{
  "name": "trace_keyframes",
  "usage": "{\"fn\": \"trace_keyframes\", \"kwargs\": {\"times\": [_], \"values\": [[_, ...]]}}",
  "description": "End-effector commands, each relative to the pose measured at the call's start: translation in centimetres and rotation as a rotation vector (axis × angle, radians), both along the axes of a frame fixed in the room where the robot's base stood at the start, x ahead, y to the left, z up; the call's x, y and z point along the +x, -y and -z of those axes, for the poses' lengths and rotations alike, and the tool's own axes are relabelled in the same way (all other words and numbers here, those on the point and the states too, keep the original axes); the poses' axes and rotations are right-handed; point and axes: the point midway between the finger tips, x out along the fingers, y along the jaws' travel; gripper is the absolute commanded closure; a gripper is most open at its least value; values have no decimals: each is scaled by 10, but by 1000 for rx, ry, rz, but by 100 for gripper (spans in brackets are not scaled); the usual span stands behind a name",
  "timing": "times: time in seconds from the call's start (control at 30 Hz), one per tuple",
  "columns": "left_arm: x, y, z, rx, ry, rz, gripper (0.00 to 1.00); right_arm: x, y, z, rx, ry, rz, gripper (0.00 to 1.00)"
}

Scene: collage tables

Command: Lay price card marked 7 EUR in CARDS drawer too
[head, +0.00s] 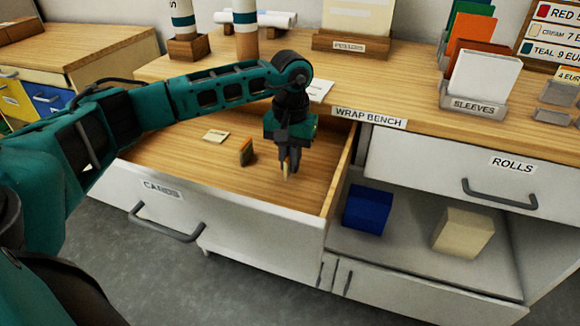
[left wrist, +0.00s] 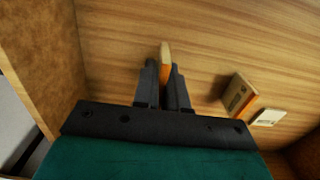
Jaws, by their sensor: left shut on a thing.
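The CARDS drawer (head: 160,215) is pulled open at the left front of the wrap bench. My left gripper (head: 289,160) points down inside it, near its right side. It is shut on a thin cream-and-orange card (left wrist: 165,52), seen edge-on between the fingers, so its marking cannot be read. The card's lower end (head: 286,176) shows below the fingertips; I cannot tell whether it touches the drawer floor. An orange-edged card (head: 247,151) stands tilted in the drawer, and a small cream card (head: 216,135) lies near it. My right gripper is not in view.
The drawer's right wall (head: 338,178) is close to my gripper. A white card (head: 320,90) lies on the bench top behind my arm. A SLEEVES holder (head: 472,106) stands at the right. A blue box (head: 368,208) and a cream box (head: 462,232) sit on the shelf below.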

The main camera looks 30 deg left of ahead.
Motion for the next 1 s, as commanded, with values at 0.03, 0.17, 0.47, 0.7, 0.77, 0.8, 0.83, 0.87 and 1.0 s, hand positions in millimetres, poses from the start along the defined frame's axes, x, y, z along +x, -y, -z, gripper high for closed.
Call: {"fn": "trace_keyframes", "kwargs": {"times": [0.03,0.17,0.47,0.7,0.77,0.8,0.83,0.87,1.0], "values": [[-1,0,11,-1,-4,0,100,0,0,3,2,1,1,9],[0,0,19,-1,0,0,100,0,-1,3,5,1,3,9],[0,0,22,0,0,0,100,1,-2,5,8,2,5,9],[0,0,21,0,0,0,67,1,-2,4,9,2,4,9],[0,0,21,0,0,0,63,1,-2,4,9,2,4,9],[0,0,21,0,0,-1,63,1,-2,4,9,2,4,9],[0,0,21,0,0,-1,63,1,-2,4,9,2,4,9],[0,0,21,0,0,-1,63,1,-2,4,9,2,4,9],[0,0,19,0,0,-1,63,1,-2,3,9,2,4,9]]}}
